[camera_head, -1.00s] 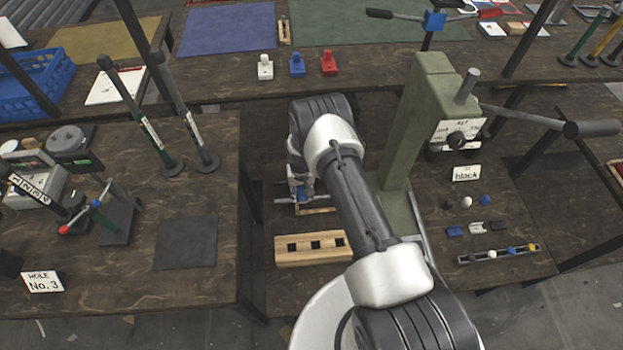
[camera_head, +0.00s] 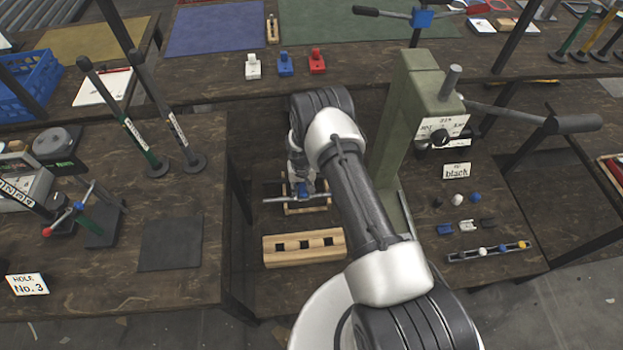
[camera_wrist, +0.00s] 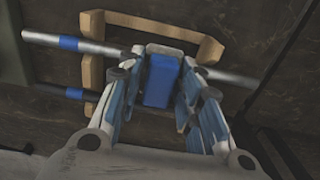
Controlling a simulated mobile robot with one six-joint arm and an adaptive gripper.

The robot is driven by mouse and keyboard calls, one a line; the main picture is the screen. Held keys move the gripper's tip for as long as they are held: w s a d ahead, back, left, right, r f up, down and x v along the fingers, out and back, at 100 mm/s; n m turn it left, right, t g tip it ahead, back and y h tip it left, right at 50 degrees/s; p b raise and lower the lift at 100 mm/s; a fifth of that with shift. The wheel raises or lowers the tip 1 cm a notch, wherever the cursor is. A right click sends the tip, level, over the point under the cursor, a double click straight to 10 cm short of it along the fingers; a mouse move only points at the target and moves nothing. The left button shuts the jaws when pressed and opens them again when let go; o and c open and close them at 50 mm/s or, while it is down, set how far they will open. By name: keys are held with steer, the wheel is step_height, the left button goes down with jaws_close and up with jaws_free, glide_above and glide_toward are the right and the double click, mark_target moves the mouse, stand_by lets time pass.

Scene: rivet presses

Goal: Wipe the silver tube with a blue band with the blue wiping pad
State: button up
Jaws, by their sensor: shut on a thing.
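My gripper (camera_wrist: 160,105) is shut on the blue wiping pad (camera_wrist: 162,80), which has a pale block at its top. The silver tube with a blue band (camera_wrist: 110,49) lies across a wooden rack (camera_wrist: 155,22) in the wrist view. Its middle is hidden behind the pad and fingers, and its other end comes out at the right. I cannot tell whether the pad touches the tube. A dark tube with a blue band (camera_wrist: 52,89) lies beside it. In the head view my gripper (camera_head: 302,188) is over the silver tube (camera_head: 276,199) and rack (camera_head: 305,210).
A wooden block with square holes (camera_head: 305,247) lies in front of the rack. A green press (camera_head: 405,130) with a long lever stands to the right. A left table holds upright rods (camera_head: 170,115) and a dark mat (camera_head: 171,243). White, blue and red pieces (camera_head: 286,64) sit behind.

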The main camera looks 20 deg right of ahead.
steer(key=shift+s+d, duration=0.1)
steer(key=shift+d, duration=0.3)
steer(key=shift+d+r+p, duration=0.3)
steer(key=shift+d, duration=0.05)
steer(key=shift+a+r, duration=0.15)
steer(key=shift+r, duration=0.2)
steer(key=shift+r+p, duration=1.3)
steer(key=shift+r, duration=1.35)
